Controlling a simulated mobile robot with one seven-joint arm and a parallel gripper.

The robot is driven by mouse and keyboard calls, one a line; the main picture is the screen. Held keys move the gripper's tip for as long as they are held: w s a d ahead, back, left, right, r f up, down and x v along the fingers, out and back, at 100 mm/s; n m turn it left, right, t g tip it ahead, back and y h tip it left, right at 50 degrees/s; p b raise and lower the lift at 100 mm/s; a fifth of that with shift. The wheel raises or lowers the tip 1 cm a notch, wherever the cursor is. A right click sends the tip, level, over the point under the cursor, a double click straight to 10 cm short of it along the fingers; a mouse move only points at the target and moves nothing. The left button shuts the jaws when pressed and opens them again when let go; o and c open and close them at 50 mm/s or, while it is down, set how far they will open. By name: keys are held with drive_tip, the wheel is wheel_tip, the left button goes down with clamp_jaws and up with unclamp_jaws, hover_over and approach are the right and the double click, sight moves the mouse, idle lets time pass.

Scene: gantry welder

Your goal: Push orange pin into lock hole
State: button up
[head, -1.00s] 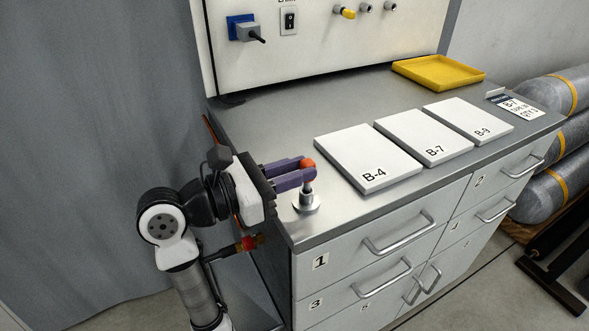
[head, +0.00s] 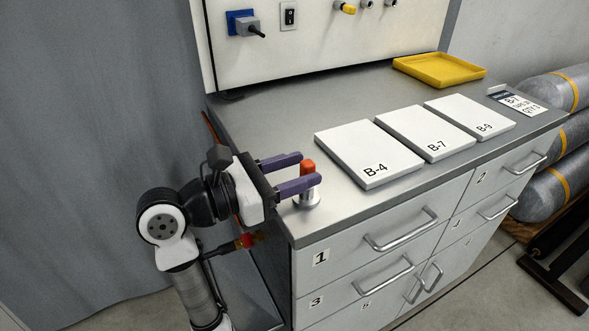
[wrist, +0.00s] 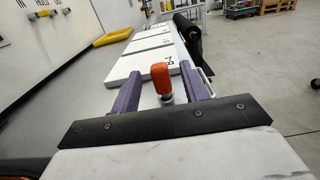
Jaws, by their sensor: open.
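The orange pin (head: 307,168) stands upright in a round silver metal base (head: 306,199) at the near left corner of the grey cabinet top. Part of the pin and base is hidden behind the near finger. My gripper (head: 310,167) is open, with its two purple fingers apart on either side of the pin. In the wrist view the orange pin (wrist: 161,78) shows between the spread fingers, with a gap on each side. The lock hole itself is hidden from view.
White plates labelled B-4 (head: 368,152), B-7 (head: 412,133) and B-9 (head: 469,117) lie to the right on the cabinet top (head: 290,110). A yellow tray (head: 440,71) sits at the back right. A panel with switch and plug rises behind.

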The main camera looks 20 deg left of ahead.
drive_tip(key=b+v, duration=0.3)
drive_tip(key=v, duration=1.1)
drive_tip(key=shift+w+d, duration=0.1)
